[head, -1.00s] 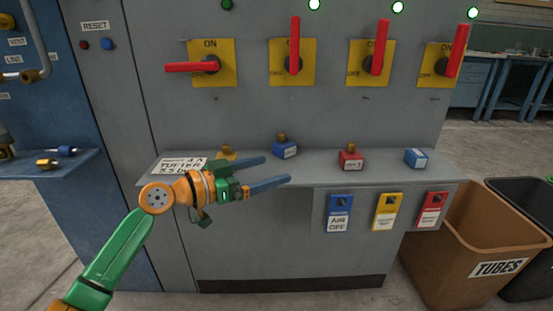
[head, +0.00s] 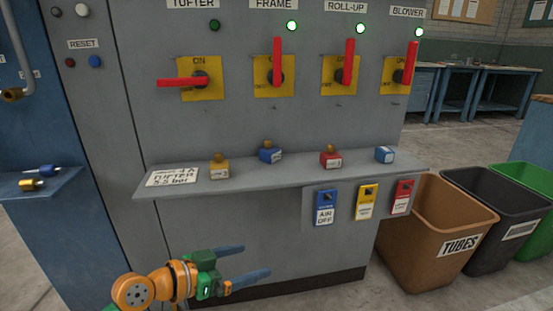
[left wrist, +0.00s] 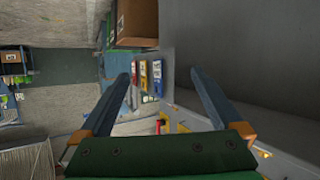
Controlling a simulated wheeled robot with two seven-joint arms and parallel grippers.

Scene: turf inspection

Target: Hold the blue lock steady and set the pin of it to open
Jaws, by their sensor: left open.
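A blue lock (head: 270,156) with a brass-coloured knob on top stands on the grey shelf (head: 290,174) of the cabinet. Another blue block (head: 384,155) with a pale label lies at the shelf's right end, with no knob visible on it. I cannot tell the pin's setting. My left gripper (head: 257,261) is open and empty, in front of the cabinet and below the shelf, apart from the locks. Its two blue fingers also show spread in the left wrist view (left wrist: 161,76). My right gripper is not in view.
A yellow lock (head: 219,168) and a red lock (head: 331,158) share the shelf with a paper label (head: 178,176). Blue, yellow and red tags (head: 367,202) hang below its right part. Red-handled switches (head: 277,62) are above. A brown bin (head: 435,230) stands right.

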